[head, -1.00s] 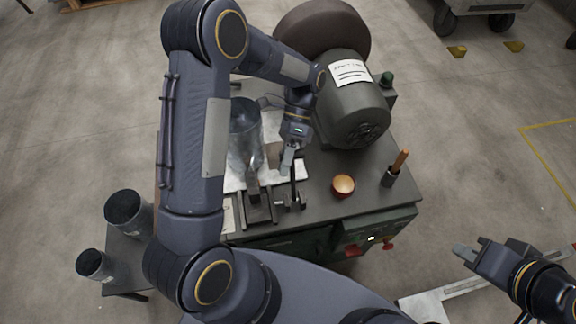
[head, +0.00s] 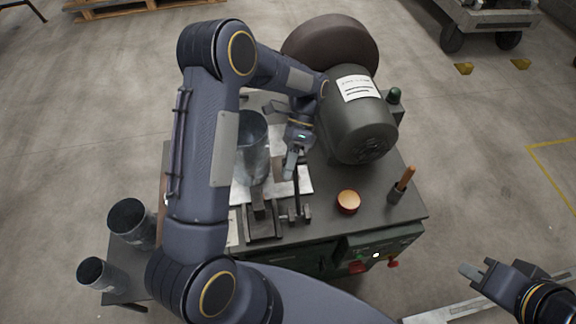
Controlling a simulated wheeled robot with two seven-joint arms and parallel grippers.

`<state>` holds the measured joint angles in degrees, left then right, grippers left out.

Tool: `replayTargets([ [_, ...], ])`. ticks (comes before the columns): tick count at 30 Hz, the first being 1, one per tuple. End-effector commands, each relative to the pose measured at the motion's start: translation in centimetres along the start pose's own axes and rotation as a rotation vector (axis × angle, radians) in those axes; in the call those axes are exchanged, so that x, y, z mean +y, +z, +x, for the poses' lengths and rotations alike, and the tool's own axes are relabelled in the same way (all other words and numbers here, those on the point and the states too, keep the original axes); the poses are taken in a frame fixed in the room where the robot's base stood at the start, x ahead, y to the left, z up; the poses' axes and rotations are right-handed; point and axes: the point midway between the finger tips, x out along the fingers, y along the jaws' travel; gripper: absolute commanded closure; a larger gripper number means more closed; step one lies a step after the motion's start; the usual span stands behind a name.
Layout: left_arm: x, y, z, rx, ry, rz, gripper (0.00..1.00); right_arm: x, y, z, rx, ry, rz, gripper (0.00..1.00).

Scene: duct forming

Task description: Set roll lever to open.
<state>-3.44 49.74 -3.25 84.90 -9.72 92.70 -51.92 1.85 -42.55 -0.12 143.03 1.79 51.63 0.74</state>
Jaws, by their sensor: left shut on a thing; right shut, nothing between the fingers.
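The roll lever (head: 297,192) is a thin dark bar that stands up from a small dark bracket at the front of the machine table. My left gripper (head: 291,168) reaches over the table from above and is shut on the upper end of this lever. The fingers partly hide the lever's tip. My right gripper (head: 473,273) is shut and empty, off to the lower right, away from the table.
A grey metal cylinder (head: 252,135) stands beside my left gripper. A large dark motor (head: 354,128) is to its right. An orange-topped round knob (head: 348,201) and an orange handle in a holder (head: 396,197) are on the tabletop. Two open ducts (head: 130,219) stand at the left.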

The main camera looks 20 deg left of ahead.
Motion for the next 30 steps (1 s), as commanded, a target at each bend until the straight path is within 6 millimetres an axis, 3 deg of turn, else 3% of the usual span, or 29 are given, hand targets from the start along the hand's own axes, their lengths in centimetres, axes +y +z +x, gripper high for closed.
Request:
replayTargets([
  [1, -0.1, 0.0, 0.0, 0.000, -0.002, -0.001, 0.77, 0.0, 0.0, 0.0, 0.000, 0.000, 0.000, 1.00],
  [6, 0.0, 0.0, 0.0, 0.000, -0.001, -0.001, 0.57, 0.0, 0.0, 0.0, 0.000, 0.000, 0.000, 1.00],
  [16, -0.1, -0.1, -0.3, 0.001, -0.002, 0.000, 0.57, 0.1, 0.1, 0.1, 0.000, 0.000, 0.000, 1.00],
  [30, -0.1, -0.1, -7.1, 0.000, -0.002, 0.000, 0.57, 0.5, 0.5, 1.1, 0.000, 0.000, 0.000, 1.00],
])
